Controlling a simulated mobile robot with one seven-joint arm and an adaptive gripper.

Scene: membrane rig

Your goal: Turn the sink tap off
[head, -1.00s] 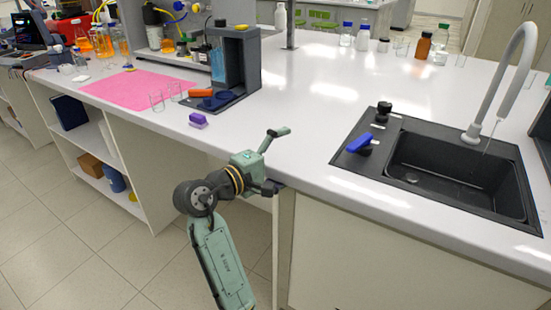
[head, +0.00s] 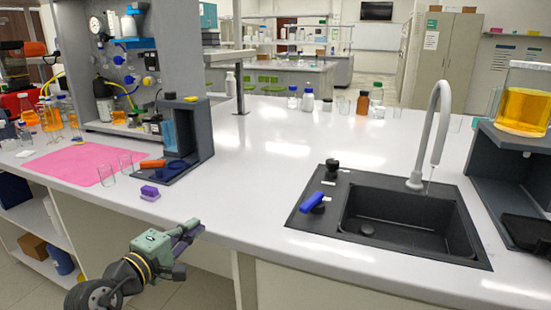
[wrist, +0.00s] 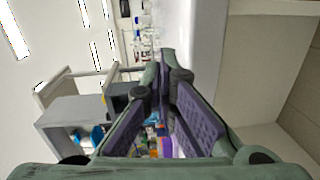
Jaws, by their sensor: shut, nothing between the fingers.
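The sink tap is a pale grey gooseneck spout (head: 440,120) behind the black sink (head: 480,262). A thin stream of water (head: 429,188) seems to come from its mouth. A blue lever (head: 312,202) and a black knob (head: 332,167) sit on the sink's left rim. My gripper (head: 194,228) is at the counter's front edge, well left of the sink and apart from the lever. Its fingers are shut and empty. In the wrist view the purple-padded fingers (wrist: 168,62) meet toward their tips, and neither the tap nor the lever can be made out.
A purple block (head: 150,193) lies on the white counter left of my gripper, near a grey stand (head: 203,135) and a pink mat (head: 85,170). Bottles stand behind the sink. A dark shelf (head: 485,160) with an orange-filled beaker (head: 524,105) borders its right. The counter between gripper and sink is clear.

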